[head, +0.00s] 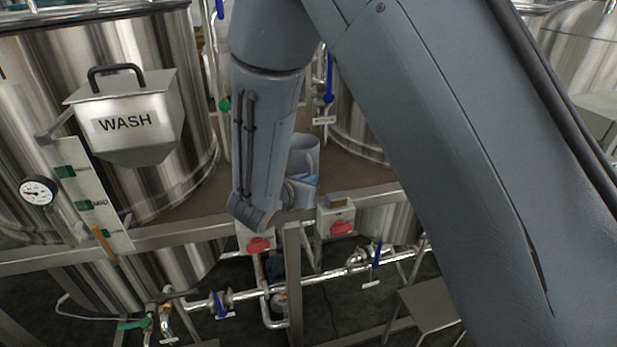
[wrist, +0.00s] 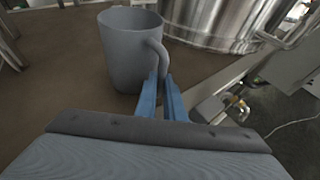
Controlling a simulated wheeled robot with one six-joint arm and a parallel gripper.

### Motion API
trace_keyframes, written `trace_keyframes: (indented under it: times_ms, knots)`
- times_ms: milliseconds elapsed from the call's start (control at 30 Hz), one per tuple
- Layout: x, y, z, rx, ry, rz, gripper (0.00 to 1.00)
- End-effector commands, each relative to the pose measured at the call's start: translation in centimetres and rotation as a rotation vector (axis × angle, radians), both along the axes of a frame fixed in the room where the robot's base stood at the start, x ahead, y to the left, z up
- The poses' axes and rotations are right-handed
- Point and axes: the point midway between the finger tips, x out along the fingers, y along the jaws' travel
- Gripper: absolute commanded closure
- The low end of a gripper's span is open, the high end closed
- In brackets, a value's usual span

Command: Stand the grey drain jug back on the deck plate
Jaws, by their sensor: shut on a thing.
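The grey drain jug (wrist: 128,55) is upright in the wrist view, its handle on the right side. It also shows in the head view (head: 304,152), partly hidden behind my arm. My gripper's blue fingers (wrist: 162,92) are shut on the lower part of the jug's handle; the gripper shows small in the head view (head: 306,186). The brown deck plate (wrist: 60,80) lies under and around the jug, and also shows in the head view (head: 350,175). I cannot tell for sure whether the jug's base touches the plate.
A steel tank (wrist: 212,20) stands close behind the jug. A large tank with a WASH hopper (head: 130,115) stands at the left in the head view. Boxes with red switches (head: 340,218) hang at the deck's front edge, with pipes and valves (head: 225,300) below.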

Motion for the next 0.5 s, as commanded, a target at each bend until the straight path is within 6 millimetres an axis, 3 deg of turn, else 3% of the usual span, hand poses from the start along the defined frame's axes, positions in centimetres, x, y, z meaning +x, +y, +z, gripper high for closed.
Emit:
trace_keyframes:
  times_ms: [400,433,500]
  knots:
    - [0.06,0.01,-0.46,0.001,-0.001,0.001,1.0]
    - [0.03,0.0,-0.44,0.0,-0.001,0.0,0.88]
    - [0.02,0.0,-0.38,0.0,0.0,0.0,0.76]
